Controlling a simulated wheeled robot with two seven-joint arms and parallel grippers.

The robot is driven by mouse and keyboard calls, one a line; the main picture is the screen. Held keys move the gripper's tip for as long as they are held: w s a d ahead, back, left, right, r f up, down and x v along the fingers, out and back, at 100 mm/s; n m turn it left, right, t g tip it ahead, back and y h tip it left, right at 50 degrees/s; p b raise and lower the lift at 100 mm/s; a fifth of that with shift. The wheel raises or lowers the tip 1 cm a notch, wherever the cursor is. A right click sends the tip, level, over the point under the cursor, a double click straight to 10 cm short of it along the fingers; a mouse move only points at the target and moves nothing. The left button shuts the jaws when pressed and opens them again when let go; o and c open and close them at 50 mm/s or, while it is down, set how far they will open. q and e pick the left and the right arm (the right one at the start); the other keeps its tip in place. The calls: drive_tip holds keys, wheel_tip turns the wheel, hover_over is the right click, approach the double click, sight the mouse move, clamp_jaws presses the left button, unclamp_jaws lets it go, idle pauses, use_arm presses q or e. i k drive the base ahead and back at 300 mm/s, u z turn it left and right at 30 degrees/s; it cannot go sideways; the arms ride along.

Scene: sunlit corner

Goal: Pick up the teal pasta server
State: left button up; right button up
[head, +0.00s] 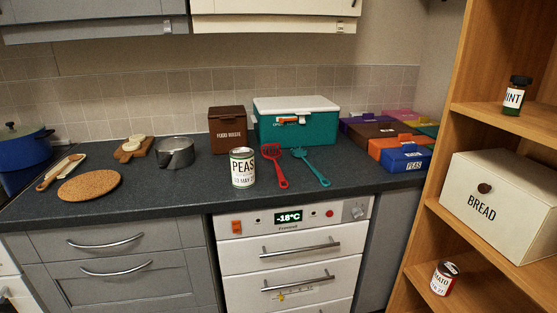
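The teal pasta server (313,168) lies on the dark countertop (210,183), in front of the teal cool box. Its head points back and left, and its handle runs forward and right toward the counter's front edge. A red slotted utensil (275,166) lies just to its left, apart from it. Neither of my grippers shows in the head view.
A peas can (242,168) stands left of the red utensil. Behind are a brown food waste bin (228,130) and the white-lidded teal cool box (296,122). Several coloured boxes, including a blue one (406,158), sit right. A wooden shelf (440,215) rises at far right.

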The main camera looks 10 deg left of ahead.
sight(298, 153)
drive_tip(key=u, duration=1.1)
drive_tip(key=i, duration=1.3)
drive_tip(key=z, duration=2.5)
